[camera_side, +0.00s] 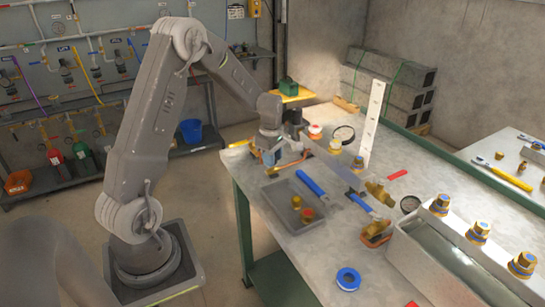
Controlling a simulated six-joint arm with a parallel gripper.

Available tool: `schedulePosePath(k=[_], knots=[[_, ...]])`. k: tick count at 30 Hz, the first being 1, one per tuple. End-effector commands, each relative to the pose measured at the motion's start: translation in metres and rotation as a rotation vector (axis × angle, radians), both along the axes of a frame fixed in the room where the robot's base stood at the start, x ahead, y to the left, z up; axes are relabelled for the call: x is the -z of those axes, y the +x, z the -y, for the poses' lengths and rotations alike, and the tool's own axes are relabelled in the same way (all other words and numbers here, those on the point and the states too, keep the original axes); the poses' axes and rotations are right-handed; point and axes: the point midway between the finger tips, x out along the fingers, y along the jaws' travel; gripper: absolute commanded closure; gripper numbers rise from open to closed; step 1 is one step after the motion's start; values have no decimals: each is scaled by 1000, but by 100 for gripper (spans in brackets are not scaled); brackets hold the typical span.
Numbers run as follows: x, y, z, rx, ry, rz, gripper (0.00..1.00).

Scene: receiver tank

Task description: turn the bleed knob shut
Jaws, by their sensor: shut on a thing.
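My gripper (279,153) is low over the back left corner of the workbench (240,180), pointing down. Its jaws are shut on a small part, which I take to be the bleed knob. The fingers and wrist hide most of it, so its shape and how far it is turned cannot be told. A bit of orange shows at the left side of the jaws. A long grey body runs from beside the gripper to the right, towards a brass fitting (380,192). I cannot tell whether this is the receiver tank.
A grey tray (280,215) with small brass parts lies in front of the gripper. Blue-handled tools (312,186), a white upright strip (373,125), a red-and-white round part (315,131) and a blue tape roll (348,279) are near. A metal trough (430,260) fills the right front.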

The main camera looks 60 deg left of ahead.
Motion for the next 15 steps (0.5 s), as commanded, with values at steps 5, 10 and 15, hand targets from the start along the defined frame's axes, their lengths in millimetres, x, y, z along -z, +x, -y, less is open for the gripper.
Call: schedulePosePath(k=[5, 10, 15], knots=[[0, 0, 0, 0, 0, 0, 93], [0, 0, 0, 18, -1, -1, 93], [0, 0, 0, 83, -1, -1, 93]])
